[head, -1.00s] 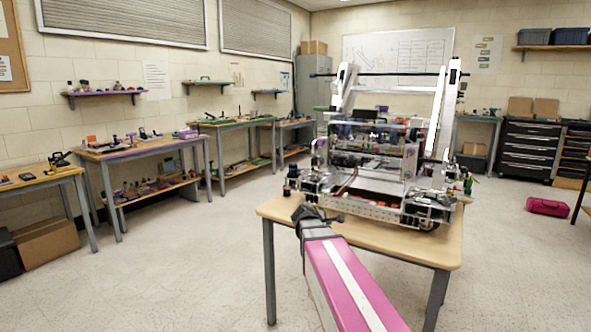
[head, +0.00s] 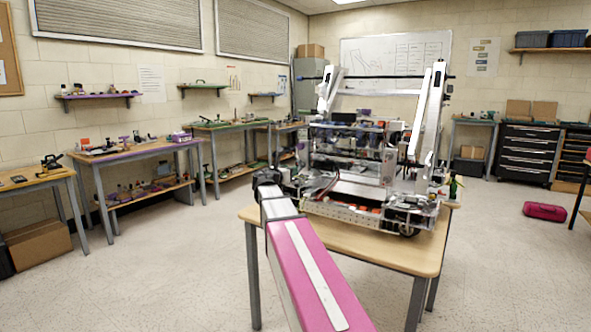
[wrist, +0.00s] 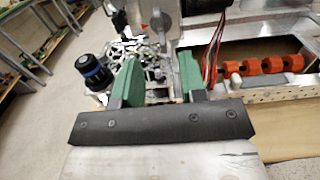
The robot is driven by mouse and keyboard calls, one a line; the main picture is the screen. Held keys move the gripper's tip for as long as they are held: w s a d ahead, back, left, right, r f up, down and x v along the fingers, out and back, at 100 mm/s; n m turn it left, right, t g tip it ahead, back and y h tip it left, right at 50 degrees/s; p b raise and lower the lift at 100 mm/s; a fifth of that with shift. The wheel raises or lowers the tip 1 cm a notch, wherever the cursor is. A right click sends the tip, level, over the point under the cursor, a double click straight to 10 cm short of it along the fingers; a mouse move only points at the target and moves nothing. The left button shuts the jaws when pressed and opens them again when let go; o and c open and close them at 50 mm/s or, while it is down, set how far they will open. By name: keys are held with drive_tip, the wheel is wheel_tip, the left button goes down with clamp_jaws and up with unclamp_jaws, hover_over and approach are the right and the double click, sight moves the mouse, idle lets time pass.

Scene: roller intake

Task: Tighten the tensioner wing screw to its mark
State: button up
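A machine with a metal frame (head: 340,209) stands on a wooden table. My gripper (head: 268,178) is at its front left corner, at the end of my pink arm. In the wrist view my gripper (wrist: 160,78) is open, with two green finger pads apart and nothing clearly held between them. A grey upright piece with a rounded end (wrist: 159,22), possibly the wing screw, shows beyond the gap between the fingertips. It looks apart from both pads. I cannot make out its mark. In the head view my arm and the machine's parts leave the screw indistinct.
A black knob with a blue ring (wrist: 93,70) stands just left of the fingers. Red and black wires (wrist: 213,50) and orange rollers (wrist: 270,65) lie to the right. The table's front (head: 400,250) is bare. Side benches (head: 130,150) are farther off.

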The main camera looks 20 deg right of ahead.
drive_tip(key=shift+x, duration=3.55)
